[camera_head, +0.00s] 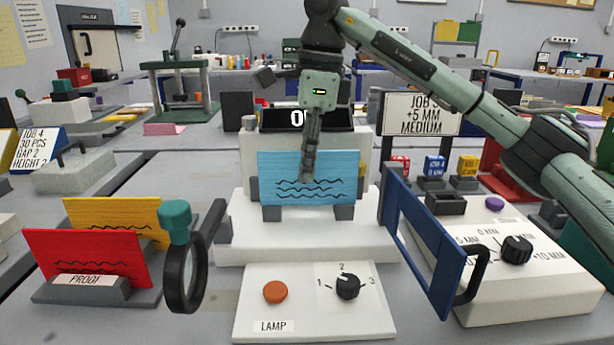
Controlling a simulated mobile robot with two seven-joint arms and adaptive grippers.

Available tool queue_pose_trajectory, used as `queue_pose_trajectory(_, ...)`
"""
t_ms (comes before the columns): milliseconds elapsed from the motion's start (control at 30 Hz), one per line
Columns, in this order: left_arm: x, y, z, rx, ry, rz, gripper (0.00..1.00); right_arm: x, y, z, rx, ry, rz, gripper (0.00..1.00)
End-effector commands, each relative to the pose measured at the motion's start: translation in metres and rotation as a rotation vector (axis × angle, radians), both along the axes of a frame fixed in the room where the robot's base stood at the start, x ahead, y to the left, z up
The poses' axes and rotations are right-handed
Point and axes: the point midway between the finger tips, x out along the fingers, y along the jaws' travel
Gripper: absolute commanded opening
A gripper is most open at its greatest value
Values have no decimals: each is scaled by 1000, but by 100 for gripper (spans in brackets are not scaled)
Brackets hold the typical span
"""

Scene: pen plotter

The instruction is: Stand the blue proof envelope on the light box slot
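The blue proof envelope (338,178), with wavy black lines, stands upright between the dark holders on the white light box (370,242). Its lower edge appears to be down at the slot, but how deep it sits is hidden. My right gripper (309,172) points down over the envelope's top edge, near its middle. One finger lies against the front face; the other is hidden behind it. The gripper looks shut on the envelope. My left gripper is not in view.
A red envelope (85,258) and a yellow one (118,212) stand in the PROOF rack (130,292) at left. A magnifier (172,275) and a blue frame (425,250) flank the light box. The lamp button (275,292) and dial (347,287) are in front.

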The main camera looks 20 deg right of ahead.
Motion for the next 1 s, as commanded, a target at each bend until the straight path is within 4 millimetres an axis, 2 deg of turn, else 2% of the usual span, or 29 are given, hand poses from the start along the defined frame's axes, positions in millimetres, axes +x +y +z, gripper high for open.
queue_pose_trajectory(100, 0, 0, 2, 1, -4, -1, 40, 0, 0, -18, -1, 2, 0, 0)
queue_pose_trajectory(500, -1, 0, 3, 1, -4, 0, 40, 0, 0, -24, 0, 0, 0, 0)
queue_pose_trajectory(700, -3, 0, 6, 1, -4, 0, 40, 0, 0, -23, 0, 0, 0, 26)
queue_pose_trajectory(1000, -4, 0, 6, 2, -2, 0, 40, 0, 0, -21, 0, 0, 0, 26)
